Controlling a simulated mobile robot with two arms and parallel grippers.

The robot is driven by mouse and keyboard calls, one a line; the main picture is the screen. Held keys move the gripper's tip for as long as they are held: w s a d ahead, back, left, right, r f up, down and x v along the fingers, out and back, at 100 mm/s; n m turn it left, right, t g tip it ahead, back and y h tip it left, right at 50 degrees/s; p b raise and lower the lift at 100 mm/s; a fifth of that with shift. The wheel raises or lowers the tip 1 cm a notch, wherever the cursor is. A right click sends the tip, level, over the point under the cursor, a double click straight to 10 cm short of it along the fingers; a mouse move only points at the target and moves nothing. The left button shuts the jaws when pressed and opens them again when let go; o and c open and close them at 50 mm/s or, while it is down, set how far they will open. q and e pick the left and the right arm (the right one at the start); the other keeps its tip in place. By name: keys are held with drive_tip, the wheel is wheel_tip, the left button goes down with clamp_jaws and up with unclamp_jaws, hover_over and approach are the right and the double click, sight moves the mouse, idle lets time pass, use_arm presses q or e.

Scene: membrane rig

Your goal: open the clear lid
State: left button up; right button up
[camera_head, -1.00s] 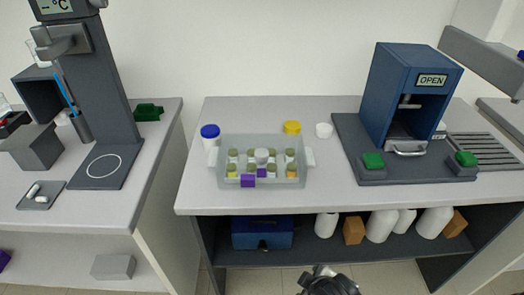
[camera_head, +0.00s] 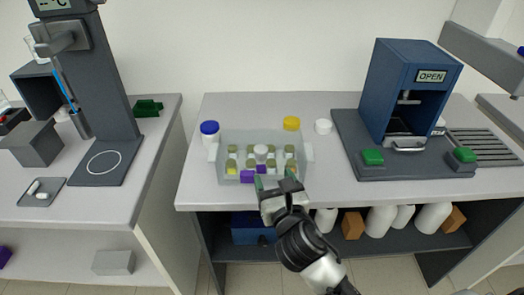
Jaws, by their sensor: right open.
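The clear lid (camera_head: 262,137) is a see-through grey cover over a box on the middle bench, with a pale tab at each side. Several small vials with green-brown tops show through it, with a whitish round piece in the middle. Purple pieces (camera_head: 247,176) sit at its front edge. My right gripper (camera_head: 275,181) is open, its two fingertips pointing up at the front of the box near the purple pieces. I cannot tell whether it touches them. My left gripper is not in view.
A blue-capped bottle (camera_head: 210,131), a yellow cap (camera_head: 291,123) and a white cap (camera_head: 323,126) stand around the box. A blue press (camera_head: 407,95) marked OPEN stands at right. The bench (camera_head: 222,106) is clear behind the box.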

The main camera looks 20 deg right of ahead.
sight(263, 154)
drive_tip(key=w+p, duration=0.1)
drive_tip(key=w, duration=0.9)
drive_tip(key=shift+w+d, duration=0.2)
drive_tip(key=shift+c, duration=0.2)
clamp_jaws()
